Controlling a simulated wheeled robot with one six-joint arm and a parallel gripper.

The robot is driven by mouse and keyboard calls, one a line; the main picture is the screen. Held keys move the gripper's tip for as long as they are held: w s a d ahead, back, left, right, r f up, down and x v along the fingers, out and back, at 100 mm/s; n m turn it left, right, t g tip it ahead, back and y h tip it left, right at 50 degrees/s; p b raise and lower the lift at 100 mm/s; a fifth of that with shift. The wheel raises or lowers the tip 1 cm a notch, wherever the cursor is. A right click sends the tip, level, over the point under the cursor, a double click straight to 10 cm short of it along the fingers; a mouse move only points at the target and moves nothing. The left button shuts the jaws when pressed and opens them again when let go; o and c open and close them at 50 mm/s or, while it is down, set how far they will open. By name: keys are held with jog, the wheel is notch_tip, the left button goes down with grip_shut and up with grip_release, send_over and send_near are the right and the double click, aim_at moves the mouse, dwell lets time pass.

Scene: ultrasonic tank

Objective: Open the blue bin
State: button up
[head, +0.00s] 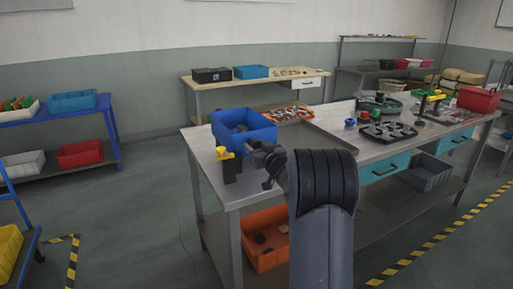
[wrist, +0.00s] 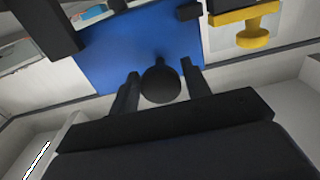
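The blue bin (head: 260,134) stands on the near left corner of the workbench, and grey contents show through its open top in the head view. Its blue surface fills the upper middle of the wrist view (wrist: 140,45). My gripper (head: 256,152) is at the bin's front side in the head view. In the wrist view my gripper's two fingers (wrist: 160,75) stand apart, with a round black knob (wrist: 160,86) between them. The knob nearly fills the gap, and I cannot tell whether the fingers press on it. My arm hides part of the bench.
A black post with a yellow knob (head: 224,153) stands just left of my gripper; its yellow part (wrist: 252,30) is at the wrist view's upper right. A black tray (head: 388,132) and red and blue knobs lie farther right. An orange bin (head: 262,253) is underneath. Floor at left is clear.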

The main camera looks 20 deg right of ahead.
grip_shut()
jog(key=shift+r, duration=0.15)
dwell(0.4)
